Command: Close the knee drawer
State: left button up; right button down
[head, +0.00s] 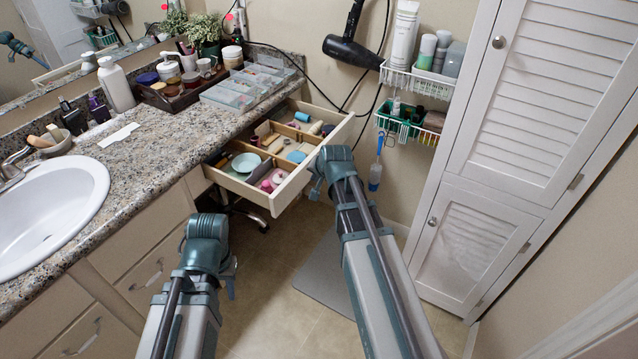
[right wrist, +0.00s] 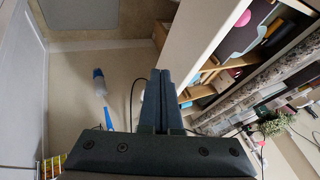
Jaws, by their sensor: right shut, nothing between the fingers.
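The knee drawer (head: 289,192) is pulled out from under the granite counter, and its divided inside is in plain sight. It holds a teal bowl (head: 246,162), pink items and several small toiletries. My right gripper (head: 316,188) is at the outer side of the drawer front, shut and empty. In the right wrist view its closed fingers (right wrist: 160,100) are close beside the pale drawer front (right wrist: 207,38); I cannot tell whether they touch it. My left gripper (head: 231,287) hangs low in front of the cabinets, away from the drawer, its fingers mostly hidden by its wrist.
The granite counter (head: 150,139) carries a sink (head: 45,215), bottles and clear organizer boxes (head: 240,88). Wire baskets (head: 418,83) and a hair dryer (head: 350,45) hang on the wall. A louvered cabinet (head: 480,225) stands at right.

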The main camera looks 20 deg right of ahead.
aim_at(301, 176)
pick_arm(q)
jog(key=shift+f, duration=0.45)
pick_arm(e)
jog(key=w+a, duration=0.1)
jog(key=w, duration=0.1)
jog(key=w+a+f, duration=0.1)
jog(key=w, duration=0.1)
jog(key=shift+a, duration=0.2)
jog(key=shift+a, duration=0.1)
jog(key=w+a, duration=0.5)
jog(key=w, duration=0.1)
jog(key=w+a, duration=0.5)
jog(key=w, duration=0.2)
jog(key=w+a, duration=0.5)
jog(key=w, duration=0.2)
jog(key=shift+w+a, duration=0.15)
jog(key=shift+a, duration=0.25)
jog(key=shift+d, duration=0.1)
